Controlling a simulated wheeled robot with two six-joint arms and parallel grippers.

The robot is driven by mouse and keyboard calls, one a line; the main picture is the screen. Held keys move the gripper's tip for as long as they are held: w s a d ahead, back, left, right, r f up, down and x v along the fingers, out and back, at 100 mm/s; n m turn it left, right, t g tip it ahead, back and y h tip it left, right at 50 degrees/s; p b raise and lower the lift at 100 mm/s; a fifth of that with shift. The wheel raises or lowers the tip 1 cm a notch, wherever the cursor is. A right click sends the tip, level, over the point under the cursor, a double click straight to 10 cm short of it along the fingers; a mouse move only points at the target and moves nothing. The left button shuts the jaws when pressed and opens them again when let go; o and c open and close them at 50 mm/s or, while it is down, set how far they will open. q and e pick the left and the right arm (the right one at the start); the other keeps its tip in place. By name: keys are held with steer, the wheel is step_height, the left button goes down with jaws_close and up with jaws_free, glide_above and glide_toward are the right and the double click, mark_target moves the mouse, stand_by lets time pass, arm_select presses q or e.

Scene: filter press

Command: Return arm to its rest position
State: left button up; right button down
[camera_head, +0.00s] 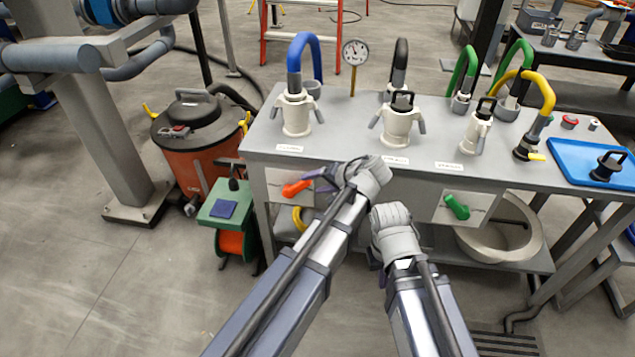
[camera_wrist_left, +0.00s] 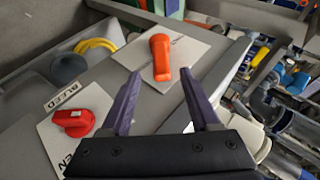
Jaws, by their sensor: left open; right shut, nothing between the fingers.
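My left gripper (camera_head: 318,173) is at the front edge of the grey bench, beside the orange lever handle (camera_head: 297,187) on the front panel. In the left wrist view its two purple fingers (camera_wrist_left: 160,80) are spread apart with nothing between them. The orange lever (camera_wrist_left: 160,58) stands just beyond the fingertips on a white plate. My right arm reaches up in front of the bench, and its gripper (camera_head: 375,258) is mostly hidden by its own wrist; it is shut and empty.
The bench (camera_head: 340,125) carries white valve bodies with coloured hoses and a gauge (camera_head: 355,53). A green lever (camera_head: 456,207) is on its front right. A red knob (camera_wrist_left: 74,122) sits beside a BLEED label. A blue tray (camera_head: 575,150) lies at right.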

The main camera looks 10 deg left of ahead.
arm_select(q)
steer(key=s+a+f+n+g+h, duration=0.15)
steer(key=s+f+h, duration=0.25)
steer(key=s, duration=0.4)
steer(key=s+f+g+h, duration=0.2)
steer(key=s+f+h, duration=0.25)
steer(key=s, duration=0.35)
steer(key=s+d+r+m+g+y, duration=0.1)
steer(key=s+d+m, duration=0.35)
steer(key=d, duration=0.65)
step_height(320, 180, up, 28)
steer(key=p, duration=2.8)
steer(key=shift+s+r+n, duration=0.15)
steer(key=shift+s+n, duration=0.15)
steer(key=shift+s, duration=0.05)
steer(key=shift+a, duration=0.1)
